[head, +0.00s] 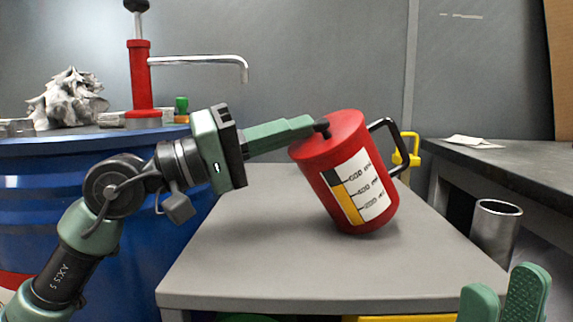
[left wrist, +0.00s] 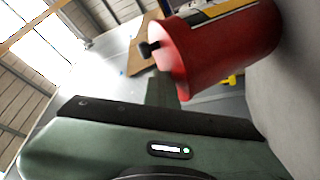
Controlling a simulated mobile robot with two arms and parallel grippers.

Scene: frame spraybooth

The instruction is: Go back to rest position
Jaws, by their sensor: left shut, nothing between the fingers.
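A red canister (head: 346,172) with a white and yellow scale label and a black handle stands tilted on the grey table (head: 245,255). My left gripper (head: 318,127) is shut with nothing between its fingers. Its tips are at the canister's lid, by the small black spout or knob; I cannot tell whether they touch. The left wrist view shows the canister (left wrist: 225,50) just beyond the shut fingers (left wrist: 163,90). My right gripper (head: 504,283) shows only its green fingertips at the bottom right, apart and empty.
A blue drum (head: 120,220) stands at the left with a red hand pump (head: 141,80) on top. A dark bench (head: 510,165) is at the right, with a metal cup (head: 496,230) in front of it. The table's left front is clear.

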